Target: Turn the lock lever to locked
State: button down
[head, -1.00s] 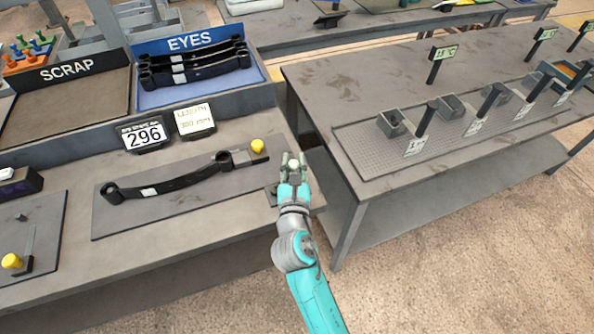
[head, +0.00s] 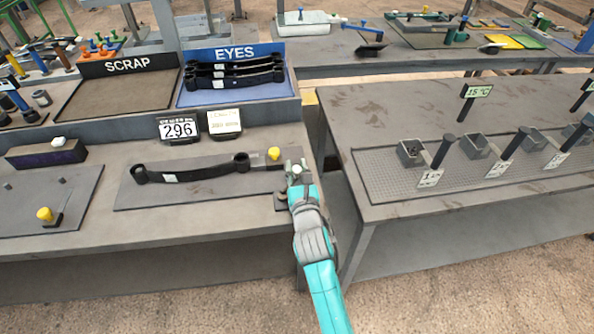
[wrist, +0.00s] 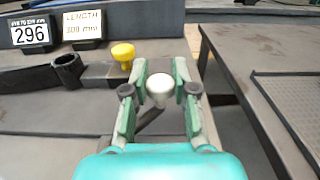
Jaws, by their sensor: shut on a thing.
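The lock lever is a dark arm with a white ball knob (wrist: 160,88) at its end. Its dark shaft (wrist: 150,118) runs down from the knob between my fingers. My gripper (wrist: 160,92) is shut on the white knob, one finger on each side. In the head view my gripper (head: 296,170) is at the bench's right end, just right of a yellow knob (head: 274,154). A dark block (head: 281,201) beside the gripper is partly hidden. A black leaf spring (head: 195,172) lies on the grey plate (head: 135,194), with one eye near the yellow knob.
A display reading 296 (head: 178,129) and a length card (head: 224,122) stand behind the plate. The SCRAP bay (head: 120,92) and EYES bay (head: 235,93) are at the back. A second table (head: 400,205) stands to the right across a narrow gap.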

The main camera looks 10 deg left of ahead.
jog(key=c, duration=0.9)
grip_release()
jog(key=shift+c, duration=0.2)
jog(key=shift+s, duration=0.1)
jog(key=v, duration=1.1)
jog(key=shift+s+d, duration=0.2)
jog(key=shift+s, duration=0.15)
